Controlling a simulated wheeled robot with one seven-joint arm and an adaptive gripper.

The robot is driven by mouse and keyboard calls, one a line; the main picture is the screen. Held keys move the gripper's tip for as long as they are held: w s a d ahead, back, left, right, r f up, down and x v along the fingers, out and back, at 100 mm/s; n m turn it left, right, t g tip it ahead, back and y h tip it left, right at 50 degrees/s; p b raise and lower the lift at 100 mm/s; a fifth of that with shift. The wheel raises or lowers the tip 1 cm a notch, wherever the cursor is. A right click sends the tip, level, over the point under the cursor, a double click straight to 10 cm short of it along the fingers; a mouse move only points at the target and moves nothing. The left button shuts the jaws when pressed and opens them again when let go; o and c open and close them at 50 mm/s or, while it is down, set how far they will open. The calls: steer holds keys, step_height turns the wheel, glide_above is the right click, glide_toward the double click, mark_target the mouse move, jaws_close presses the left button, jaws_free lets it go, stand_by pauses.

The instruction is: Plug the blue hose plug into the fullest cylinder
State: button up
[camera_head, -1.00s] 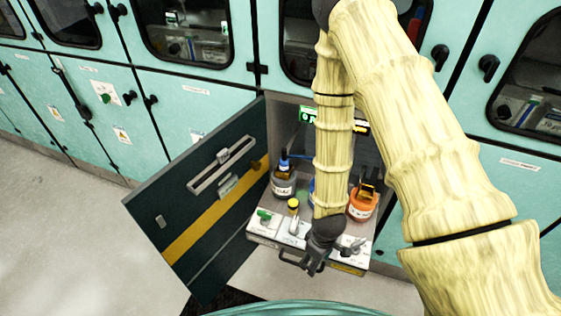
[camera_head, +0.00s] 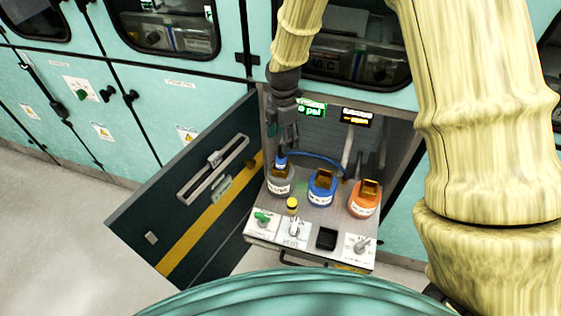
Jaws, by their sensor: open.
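The blue hose plug (camera_head: 281,162) sits at the top of the grey cylinder (camera_head: 279,184), the left one of three. Its blue hose (camera_head: 322,157) arcs to the right behind the cylinders. A blue cylinder (camera_head: 321,190) stands in the middle and an orange cylinder (camera_head: 363,202) at the right; both show brownish-amber tops. The fill levels cannot be read clearly. My gripper (camera_head: 287,146) is open, pointing down just above the blue plug. Whether its fingers touch the plug cannot be told.
The cylinders stand on a pulled-out shelf with a green knob (camera_head: 262,218), a yellow button (camera_head: 292,204), a white switch (camera_head: 296,228) and a lever (camera_head: 362,245) at its front. A dark open door (camera_head: 190,200) flanks it on the left. Lit displays (camera_head: 312,108) hang behind.

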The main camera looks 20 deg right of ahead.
mark_target(281, 157)
steer(key=shift+f+p, duration=0.6)
steer(key=shift+f, duration=1.75)
steer(key=shift+s+a+f+p, duration=0.1)
steer(key=shift+a+f+p, duration=0.1)
steer(key=shift+f+p, duration=0.5)
steer(key=shift+s+a+f+p, duration=0.15)
steer(key=shift+f+p, duration=0.3)
steer(key=shift+f, duration=0.3)
steer(key=shift+f+p, duration=0.4)
steer(key=shift+f, duration=0.85)
steer(key=c, duration=1.2)
